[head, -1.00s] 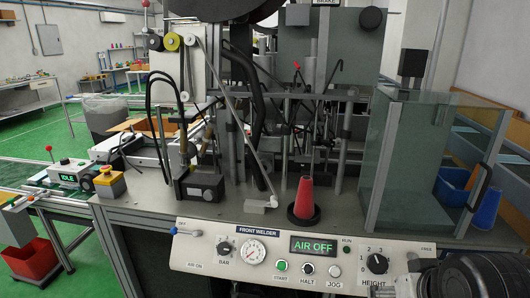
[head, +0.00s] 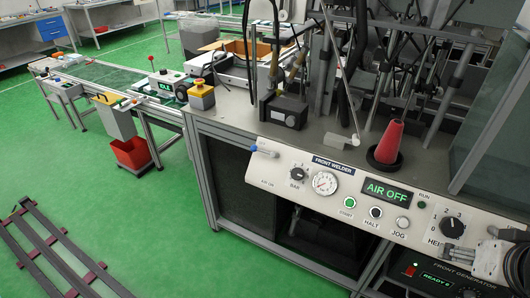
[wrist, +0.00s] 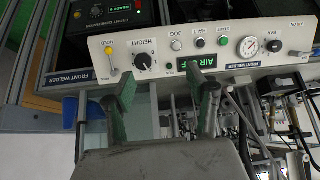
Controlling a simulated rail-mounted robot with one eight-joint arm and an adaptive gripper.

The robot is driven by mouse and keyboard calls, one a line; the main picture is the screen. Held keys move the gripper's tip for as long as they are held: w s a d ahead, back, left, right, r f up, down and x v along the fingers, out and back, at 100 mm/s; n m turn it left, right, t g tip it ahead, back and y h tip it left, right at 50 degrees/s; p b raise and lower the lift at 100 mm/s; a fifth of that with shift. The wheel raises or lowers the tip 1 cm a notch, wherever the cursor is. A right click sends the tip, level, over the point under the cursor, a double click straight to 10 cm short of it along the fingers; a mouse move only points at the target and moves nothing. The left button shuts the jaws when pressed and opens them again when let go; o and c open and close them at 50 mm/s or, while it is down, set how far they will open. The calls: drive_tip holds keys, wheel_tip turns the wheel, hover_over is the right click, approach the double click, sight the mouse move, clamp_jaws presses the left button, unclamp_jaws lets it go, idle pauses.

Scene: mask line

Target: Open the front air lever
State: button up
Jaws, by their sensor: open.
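The front air lever (head: 264,150) is a small lever with a blue end at the left end of the front welder panel (head: 290,193), above the AIR ON mark. Its handle points left. The display (head: 387,191) reads AIR OFF. In the wrist view, which is upside down, the lever (wrist: 299,53) is at the far right edge of the panel. My gripper (wrist: 161,78) is open and empty, its two green-grey fingers spread before the HEIGHT and display part of the panel, well away from the lever. In the head view part of my arm shows at the lower right.
A red cone (head: 386,145) stands on the bench above the panel. A yellow-and-grey button box (head: 201,95) is left of it. The front generator (head: 423,274) sits below the panel at right. The green floor before the panel's left end is clear.

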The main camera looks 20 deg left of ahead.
drive_tip(key=shift+w+a+r, duration=0.1)
drive_tip(key=shift+w+r, duration=0.05)
drive_tip(key=shift+r, duration=0.1)
drive_tip(key=c, duration=0.5)
drive_tip(key=w+a+r, duration=0.1)
drive_tip(key=w+a+r+p, duration=0.1)
drive_tip(key=w+r, duration=0.1)
drive_tip(key=shift+w, duration=0.1)
clamp_jaws()
drive_tip(key=w+a+r+g+p, duration=0.15)
drive_tip(key=w+a+r, duration=0.25)
drive_tip(key=w+a, duration=0.55)
drive_tip(key=w+a+r+g+p, duration=0.1)
drive_tip(key=w+a+r+p, duration=0.25)
drive_tip(key=w+a, duration=0.6)
drive_tip(key=w+a+f+p, duration=0.1)
drive_tip(key=w+a+f, duration=0.1)
drive_tip(key=a, duration=0.8)
drive_tip(key=w+a+f+g+p, duration=0.1)
drive_tip(key=a+f, duration=0.3)
drive_tip(key=a, duration=0.7)
drive_tip(key=w+a+f+p, duration=0.2)
drive_tip(key=a+f, duration=0.1)
drive_tip(key=a, duration=0.8)
drive_tip(key=shift+w+f+m, duration=0.3)
drive_tip(key=shift+f+m, duration=0.1)
drive_tip(key=shift+g, duration=0.25)
